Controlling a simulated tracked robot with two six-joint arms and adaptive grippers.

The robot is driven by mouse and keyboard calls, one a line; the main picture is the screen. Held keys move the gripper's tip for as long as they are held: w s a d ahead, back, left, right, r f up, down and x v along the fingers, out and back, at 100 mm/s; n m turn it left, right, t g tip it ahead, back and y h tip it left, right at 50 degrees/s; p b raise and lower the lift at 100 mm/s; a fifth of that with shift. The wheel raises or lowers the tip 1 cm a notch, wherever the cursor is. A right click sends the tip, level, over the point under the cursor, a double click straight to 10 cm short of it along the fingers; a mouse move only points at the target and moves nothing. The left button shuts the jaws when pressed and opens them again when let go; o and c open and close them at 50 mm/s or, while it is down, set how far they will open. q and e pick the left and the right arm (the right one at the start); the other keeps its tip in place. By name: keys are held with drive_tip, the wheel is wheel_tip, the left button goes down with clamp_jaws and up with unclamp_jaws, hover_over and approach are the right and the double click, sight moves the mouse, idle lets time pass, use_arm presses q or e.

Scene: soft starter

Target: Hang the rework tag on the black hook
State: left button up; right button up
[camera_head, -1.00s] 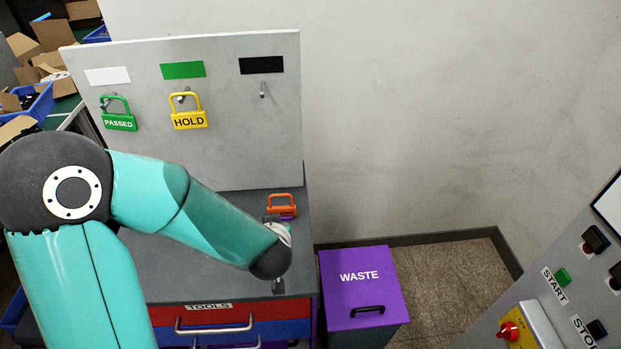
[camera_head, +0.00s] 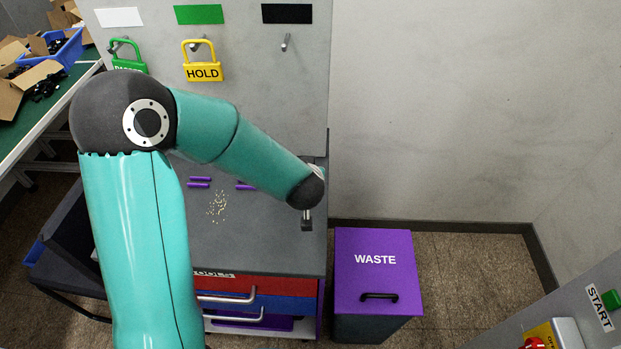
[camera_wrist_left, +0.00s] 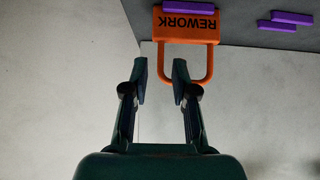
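The orange rework tag (camera_wrist_left: 186,27) shows upside down in the wrist view, at the bench's edge against the pale panel, with its shackle pointing toward my gripper. A purple bar overlaps its body. In the head view the tag is hidden behind my left arm. My left gripper (camera_wrist_left: 161,82) is open and empty; the shackle lies just beyond its right-hand fingertip, and I cannot tell whether they touch. The hook (camera_head: 285,42) under the black label (camera_head: 287,13) is bare. My right gripper is not in view.
A yellow HOLD tag (camera_head: 203,72) and a green PASSED tag (camera_head: 128,65) hang on the other hooks. Purple bars (camera_head: 199,179) and small pale bits lie on the bench (camera_head: 250,240). A purple-lidded WASTE bin (camera_head: 375,275) stands right of the bench.

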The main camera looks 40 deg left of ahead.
use_arm(q)
drive_tip(key=shift+x, duration=1.4)
clamp_jaws()
wheel_tip(320, 180, up, 10)
drive_tip(key=p, duration=0.7)
